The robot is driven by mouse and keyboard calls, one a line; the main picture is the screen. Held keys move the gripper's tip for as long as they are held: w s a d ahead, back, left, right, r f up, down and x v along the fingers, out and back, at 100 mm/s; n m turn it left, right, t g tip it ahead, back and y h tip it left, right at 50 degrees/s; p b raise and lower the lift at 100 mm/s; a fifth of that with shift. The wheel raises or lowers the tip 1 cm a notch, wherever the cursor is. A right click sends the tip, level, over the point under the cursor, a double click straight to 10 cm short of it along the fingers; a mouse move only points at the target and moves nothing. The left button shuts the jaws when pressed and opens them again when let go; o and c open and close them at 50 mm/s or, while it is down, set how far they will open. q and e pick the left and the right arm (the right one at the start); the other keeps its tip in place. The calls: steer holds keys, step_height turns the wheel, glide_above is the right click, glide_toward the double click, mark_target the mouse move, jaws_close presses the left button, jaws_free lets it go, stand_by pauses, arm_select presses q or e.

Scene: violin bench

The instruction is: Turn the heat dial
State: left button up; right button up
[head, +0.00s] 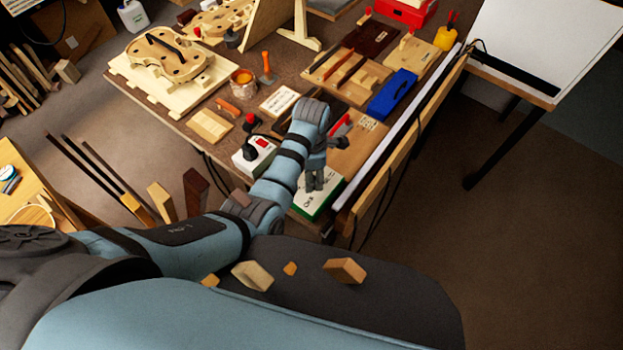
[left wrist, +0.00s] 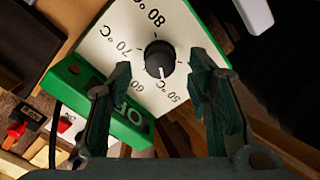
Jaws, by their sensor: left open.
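The heat dial (left wrist: 160,58) is a black round knob on a white plate (left wrist: 105,45) with a green rim, printed with temperatures including 50, 60, 70 and 80 °C. A light pointer mark on the knob faces the 50 °C side. In the head view the green-edged box (head: 327,200) sits at the bench's front edge, its dial hidden by my gripper. My left gripper (head: 315,187) is open above it. In the left wrist view its fingertips (left wrist: 161,68) lie to either side of the knob, with gaps visible. My right gripper is not in view.
A white box with a black knob and red switch (head: 254,153) stands left of my left arm. A blue case (head: 392,95) lies behind the gripper. A long white strip (head: 398,125) runs along the bench's right edge. Violin parts (head: 165,55) lie farther back.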

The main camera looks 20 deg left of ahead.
arm_select(q)
step_height(320, 180, down, 2)
steer(key=shift+f, duration=0.2)
jaws_close()
steer(key=shift+r, duration=0.1)
